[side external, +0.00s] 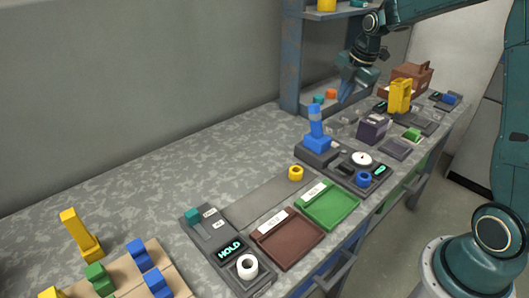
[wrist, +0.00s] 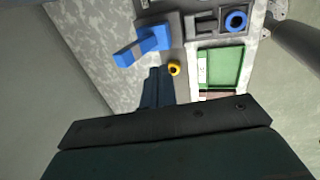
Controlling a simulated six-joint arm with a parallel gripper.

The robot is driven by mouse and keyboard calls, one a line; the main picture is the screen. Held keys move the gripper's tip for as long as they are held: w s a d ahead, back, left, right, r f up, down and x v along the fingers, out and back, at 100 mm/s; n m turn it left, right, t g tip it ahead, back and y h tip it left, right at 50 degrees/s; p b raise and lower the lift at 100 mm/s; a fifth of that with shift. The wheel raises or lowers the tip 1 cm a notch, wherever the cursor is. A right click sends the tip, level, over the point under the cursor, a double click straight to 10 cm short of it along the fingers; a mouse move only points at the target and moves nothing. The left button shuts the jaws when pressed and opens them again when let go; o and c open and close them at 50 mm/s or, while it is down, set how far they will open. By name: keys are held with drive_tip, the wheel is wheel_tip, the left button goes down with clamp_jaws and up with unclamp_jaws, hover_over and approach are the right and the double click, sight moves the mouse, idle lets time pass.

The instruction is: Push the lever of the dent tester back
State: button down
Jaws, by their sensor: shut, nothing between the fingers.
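No label names the dent tester, and I cannot tell for sure which device it is. One dark device (side external: 331,167) has an upright blue part (side external: 316,130), a white round dial (side external: 361,158) and a blue ring. The blue part also shows in the wrist view (wrist: 145,45). A nearer dark device (side external: 220,245) has a teal lever (side external: 193,216) at the far end of its panel, a HOLD display and a white ring. My gripper (side external: 344,97) is shut and empty, above the bench beyond the blue part. Its closed fingers (wrist: 158,80) show in the wrist view, apart from everything.
A green tray (side external: 327,205), a brown tray (side external: 287,239) and a yellow ring (side external: 296,172) lie between the devices. A blue shelf frame (side external: 291,65) stands behind. A yellow block (side external: 399,96) and a purple box (side external: 373,128) are farther right. The bench's left rear is clear.

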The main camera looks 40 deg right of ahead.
sight(318, 111)
drive_tip(key=shift+w+f, duration=0.95)
drive_tip(key=shift+f, duration=0.35)
drive_tip(key=shift+w+f, duration=0.9)
drive_tip(key=shift+f, duration=0.35)
drive_tip(key=shift+w+f, duration=0.95)
drive_tip(key=shift+f, duration=0.35)
drive_tip(key=shift+w+f, duration=0.1)
drive_tip(key=shift+w, duration=1.15)
drive_tip(key=shift+a, duration=0.1)
drive_tip(key=shift+s, duration=0.1)
